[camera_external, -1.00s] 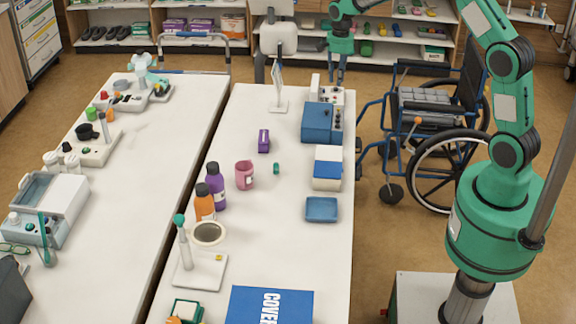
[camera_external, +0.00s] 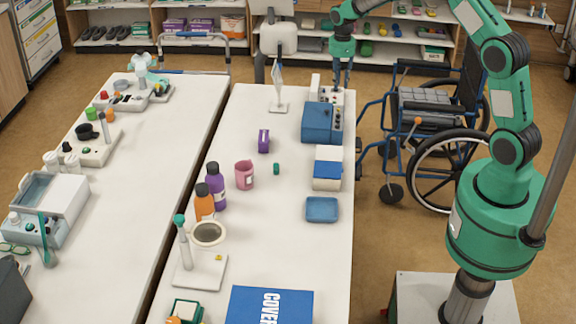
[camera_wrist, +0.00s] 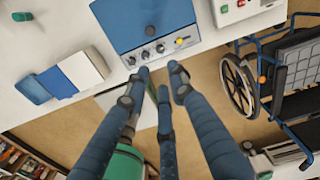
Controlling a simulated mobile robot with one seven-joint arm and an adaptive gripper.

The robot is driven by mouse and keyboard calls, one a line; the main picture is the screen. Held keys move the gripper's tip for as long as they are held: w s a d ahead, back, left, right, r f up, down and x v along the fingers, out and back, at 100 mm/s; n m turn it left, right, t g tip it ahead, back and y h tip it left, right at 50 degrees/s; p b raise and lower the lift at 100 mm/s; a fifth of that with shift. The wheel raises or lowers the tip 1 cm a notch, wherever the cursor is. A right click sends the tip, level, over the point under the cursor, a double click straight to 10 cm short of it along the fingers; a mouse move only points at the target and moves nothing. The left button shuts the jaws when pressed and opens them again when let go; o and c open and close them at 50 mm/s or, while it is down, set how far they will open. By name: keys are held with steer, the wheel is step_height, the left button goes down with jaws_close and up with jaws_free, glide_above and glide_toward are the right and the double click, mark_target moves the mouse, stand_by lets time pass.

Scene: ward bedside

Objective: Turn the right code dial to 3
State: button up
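A blue box (camera_external: 318,122) stands at the far right of the near table. In the wrist view its blue top (camera_wrist: 145,20) and pale front panel (camera_wrist: 160,47) show. The panel carries a row of dark round dials (camera_wrist: 146,55), the right-hand dark one (camera_wrist: 160,48) beside a yellow knob (camera_wrist: 180,41). No dial numbers are readable. My gripper (camera_wrist: 160,73) is open and empty, its fingers spread just in front of the panel in the picture; contact with a dial cannot be told. In the external view my gripper (camera_external: 342,80) hangs at the box's far end.
A white device with red and green buttons (camera_wrist: 238,6) stands to the right of the box. A blue-and-white box (camera_external: 327,168) and a blue tray (camera_external: 322,210) lie nearer on the same table. A wheelchair (camera_external: 430,125) stands beside the table's right edge.

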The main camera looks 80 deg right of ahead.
mark_target(338, 116)
steer(key=shift+f, duration=0.15)
step_height(338, 116, down, 14)
steer(key=shift+r+b, duration=0.25)
steer(key=shift+b, duration=0.45)
jaws_close()
